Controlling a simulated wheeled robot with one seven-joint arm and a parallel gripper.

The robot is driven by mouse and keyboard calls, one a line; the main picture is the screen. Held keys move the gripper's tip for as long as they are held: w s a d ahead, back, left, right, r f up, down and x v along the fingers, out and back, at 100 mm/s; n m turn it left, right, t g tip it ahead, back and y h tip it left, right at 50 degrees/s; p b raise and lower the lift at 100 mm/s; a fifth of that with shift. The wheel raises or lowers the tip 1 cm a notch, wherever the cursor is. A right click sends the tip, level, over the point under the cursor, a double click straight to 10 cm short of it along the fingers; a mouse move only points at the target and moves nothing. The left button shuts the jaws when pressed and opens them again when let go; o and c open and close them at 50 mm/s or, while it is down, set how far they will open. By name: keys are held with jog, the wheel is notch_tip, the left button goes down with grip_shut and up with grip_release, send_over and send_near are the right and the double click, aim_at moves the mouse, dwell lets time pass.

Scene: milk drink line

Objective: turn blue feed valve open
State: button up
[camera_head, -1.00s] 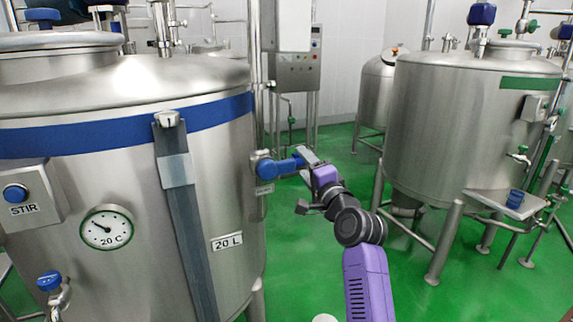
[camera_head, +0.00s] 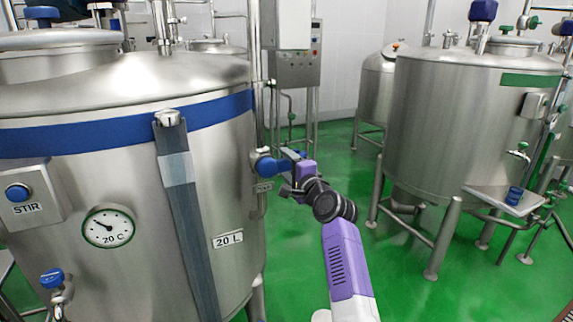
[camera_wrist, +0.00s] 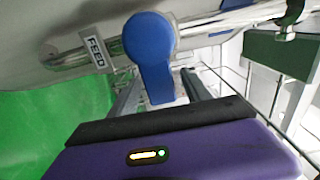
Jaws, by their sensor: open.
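The blue feed valve handle (camera_head: 270,166) sticks out from the right side of the large steel tank with the blue band. In the wrist view the blue lever (camera_wrist: 150,50) has a round hub, and its arm reaches down between my gripper's fingers. A FEED label (camera_wrist: 96,52) is beside it on the pipe. My gripper (camera_head: 290,172) is at the handle in the head view. Its two fingers (camera_wrist: 160,90) stand on either side of the lever's arm, open. I cannot tell whether either finger touches it.
The blue-banded tank (camera_head: 120,190) fills the left, with a STIR button (camera_head: 17,193), a gauge (camera_head: 108,227) and a lower blue tap (camera_head: 50,279). Green floor lies open between.

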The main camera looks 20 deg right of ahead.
jog(key=shift+w, duration=0.1)
jog(key=shift+c, duration=0.3)
grip_shut()
jog(key=shift+f, duration=0.1)
dwell(1.1)
